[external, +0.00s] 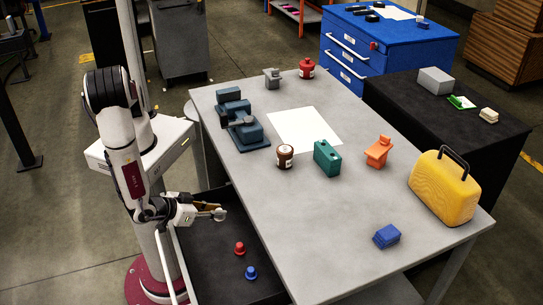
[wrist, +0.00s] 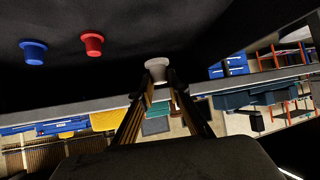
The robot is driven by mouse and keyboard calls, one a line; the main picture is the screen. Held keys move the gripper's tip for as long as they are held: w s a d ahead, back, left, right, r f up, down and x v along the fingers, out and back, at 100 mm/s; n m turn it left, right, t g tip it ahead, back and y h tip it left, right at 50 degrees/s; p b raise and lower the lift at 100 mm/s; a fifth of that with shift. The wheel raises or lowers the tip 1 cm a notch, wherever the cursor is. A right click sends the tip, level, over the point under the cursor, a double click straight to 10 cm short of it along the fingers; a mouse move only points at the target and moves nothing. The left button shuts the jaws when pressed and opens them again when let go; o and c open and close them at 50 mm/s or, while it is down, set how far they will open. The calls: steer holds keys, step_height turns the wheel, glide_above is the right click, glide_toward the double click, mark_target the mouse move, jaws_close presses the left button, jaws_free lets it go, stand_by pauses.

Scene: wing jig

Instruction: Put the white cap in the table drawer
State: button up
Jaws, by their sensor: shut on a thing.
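The white cap (wrist: 157,66) sits between the fingertips of my gripper (wrist: 160,88) in the wrist view, and my gripper is shut on it. In the external view my gripper (external: 212,210) holds the cap (external: 220,214) out to the right over the table drawer (external: 212,262). The drawer is pulled open on the table's left side, with a dark floor. The cap appears above the drawer floor; its exact height is hard to tell. The fingers partly cover the cap.
A red cap (external: 239,248) and a blue cap (external: 251,272) stand in the drawer. The grey table (external: 300,240) bears a brown jar (external: 285,156), a green block (external: 327,157), an orange part (external: 378,151) and a yellow case (external: 443,190). The drawer floor beside the caps is clear.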

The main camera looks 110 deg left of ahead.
mark_target(216, 220)
steer(key=shift+f, duration=1.95)
steer(key=shift+f, duration=0.6)
steer(key=o, duration=0.9)
steer(key=shift+r, duration=0.15)
steer(key=shift+r, duration=0.4)
steer(key=v, duration=1.2)
